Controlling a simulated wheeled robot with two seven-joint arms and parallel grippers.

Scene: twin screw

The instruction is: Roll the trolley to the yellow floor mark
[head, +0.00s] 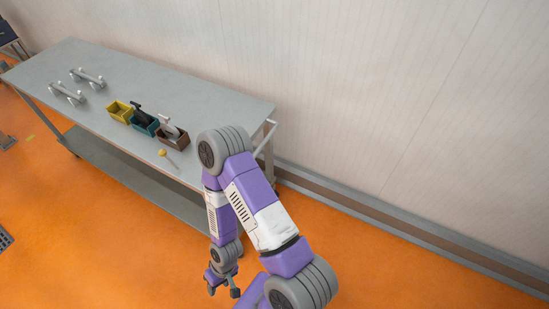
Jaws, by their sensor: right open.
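The grey trolley (190,92) stands along the wall in the head view, with a flat top and a lower shelf (120,165). Its push handle (266,131) is at its right end, partly behind my right arm. A small yellow mark (30,137) shows on the floor at the left, in front of the trolley. My right gripper (222,291) points down over the floor in front of the trolley's right end. It is open, empty and apart from the handle. My left gripper is out of view.
On the trolley top are two grey handle-like parts (87,78) (68,94), a yellow bin (118,110), a teal bin (145,125), a brown bin (172,139) and a yellow-headed tool (167,158). The pale wall (400,100) is close behind. Orange floor (400,270) is clear at right.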

